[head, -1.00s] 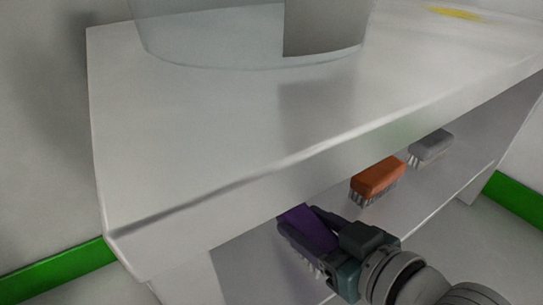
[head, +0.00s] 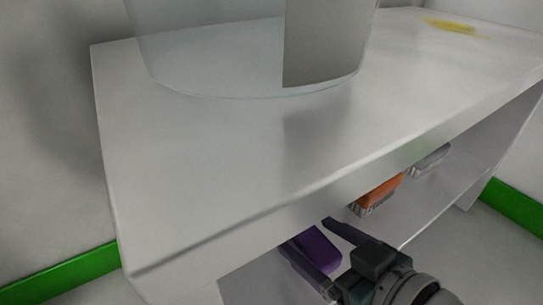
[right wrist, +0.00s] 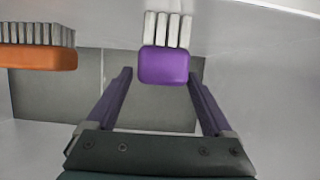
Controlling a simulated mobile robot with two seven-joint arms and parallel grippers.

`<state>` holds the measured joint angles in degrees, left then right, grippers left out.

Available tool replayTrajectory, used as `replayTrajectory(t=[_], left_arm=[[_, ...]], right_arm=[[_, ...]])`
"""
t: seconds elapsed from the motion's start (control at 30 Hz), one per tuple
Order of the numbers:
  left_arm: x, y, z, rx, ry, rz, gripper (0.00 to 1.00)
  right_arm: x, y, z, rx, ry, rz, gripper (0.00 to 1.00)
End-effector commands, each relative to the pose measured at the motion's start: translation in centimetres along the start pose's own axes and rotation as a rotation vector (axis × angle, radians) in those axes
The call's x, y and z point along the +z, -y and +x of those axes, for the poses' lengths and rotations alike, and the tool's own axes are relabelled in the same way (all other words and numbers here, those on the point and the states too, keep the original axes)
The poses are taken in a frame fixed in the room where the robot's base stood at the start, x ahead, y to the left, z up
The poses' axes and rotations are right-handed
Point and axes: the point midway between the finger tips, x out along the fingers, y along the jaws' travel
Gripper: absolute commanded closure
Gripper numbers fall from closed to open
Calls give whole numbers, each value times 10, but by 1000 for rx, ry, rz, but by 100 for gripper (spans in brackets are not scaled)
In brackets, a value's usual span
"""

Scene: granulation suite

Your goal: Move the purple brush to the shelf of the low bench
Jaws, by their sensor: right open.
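The purple brush (head: 318,249) stands on the shelf (head: 262,283) under the top of the low bench, partly behind my right gripper. In the right wrist view, the purple brush (right wrist: 164,66) lies ahead between the finger lines, its pale bristles against the shelf surface. My left gripper is not in view.
An orange brush (head: 378,193) and a grey brush (head: 430,160) stand farther right on the same shelf. The bench top (head: 200,150) overhangs the shelf and carries a large clear container (head: 215,45) and a yellow stain (head: 452,27).

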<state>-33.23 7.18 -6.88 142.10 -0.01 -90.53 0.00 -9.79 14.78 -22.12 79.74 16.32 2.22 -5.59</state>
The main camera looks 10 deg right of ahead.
Motion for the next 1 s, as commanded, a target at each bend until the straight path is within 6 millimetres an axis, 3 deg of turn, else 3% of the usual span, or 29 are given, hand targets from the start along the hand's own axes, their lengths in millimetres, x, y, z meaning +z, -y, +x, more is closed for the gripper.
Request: replayTrajectory(t=[0.03, 0.1, 0.33, 0.5, 0.67, 0.83, 1.0], left_arm=[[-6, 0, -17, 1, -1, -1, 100], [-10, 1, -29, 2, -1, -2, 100], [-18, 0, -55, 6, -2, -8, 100], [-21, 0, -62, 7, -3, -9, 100], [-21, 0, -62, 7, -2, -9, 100], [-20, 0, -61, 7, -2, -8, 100], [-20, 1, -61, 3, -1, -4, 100]], right_arm=[[-8, 0, -16, -1, 5, 0, 14], [-7, 0, -33, -1, 6, 0, 14], [-5, 0, -80, -1, 4, 1, 14], [-3, 0, -96, -1, 2, 1, 14], [-6, 10, -94, -13, 67, 13, 14], [-19, 24, -97, -19, 274, 28, 14], [-32, 20, -132, 31, 534, 46, 14]])
